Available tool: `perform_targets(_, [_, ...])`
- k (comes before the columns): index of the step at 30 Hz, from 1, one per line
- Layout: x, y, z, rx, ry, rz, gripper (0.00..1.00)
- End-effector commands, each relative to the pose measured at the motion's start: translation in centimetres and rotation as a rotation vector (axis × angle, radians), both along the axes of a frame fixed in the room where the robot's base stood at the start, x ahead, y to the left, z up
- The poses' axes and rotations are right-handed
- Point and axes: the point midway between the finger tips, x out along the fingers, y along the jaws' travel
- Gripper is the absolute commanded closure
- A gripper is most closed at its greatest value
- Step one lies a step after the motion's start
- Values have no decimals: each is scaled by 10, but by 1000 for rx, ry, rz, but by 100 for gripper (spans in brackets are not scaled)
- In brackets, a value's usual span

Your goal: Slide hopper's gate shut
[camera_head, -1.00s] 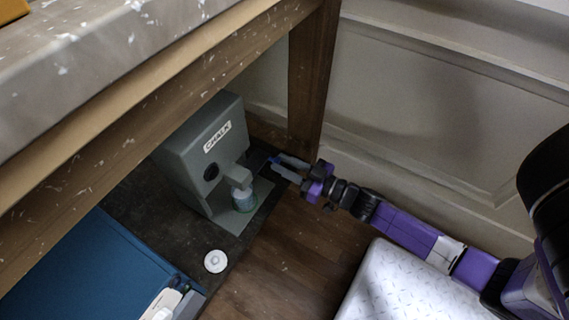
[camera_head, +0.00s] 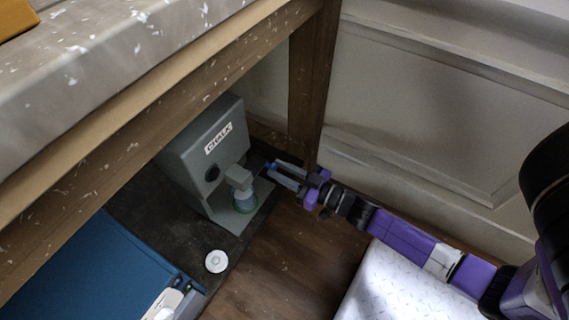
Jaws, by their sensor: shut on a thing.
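The grey hopper (camera_head: 190,150), marked CHALK, stands upright under the console. It has a dark round knob (camera_head: 212,173) on its front and a short spout (camera_head: 239,178) above a greenish, clear cup (camera_head: 245,202). The gate itself is too small and too covered by the fingers to make out clearly.
A white round disc (camera_head: 216,261) lies on the dark mat (camera_head: 140,205) in front of the hopper. A blue box (camera_head: 80,270) is at lower left. The console's wooden leg (camera_head: 311,85) stands behind my gripper. A white patterned block (camera_head: 405,290) is below my arm.

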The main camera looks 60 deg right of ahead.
Motion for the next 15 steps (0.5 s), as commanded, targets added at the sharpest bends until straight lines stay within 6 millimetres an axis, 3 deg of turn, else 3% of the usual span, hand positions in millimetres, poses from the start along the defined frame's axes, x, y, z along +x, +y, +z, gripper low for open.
perform_targets(6, [-2, 25, 0, 1, 5, -3, 100])
perform_targets(15, [-2, 30, -1, -1, 4, 3, 100])
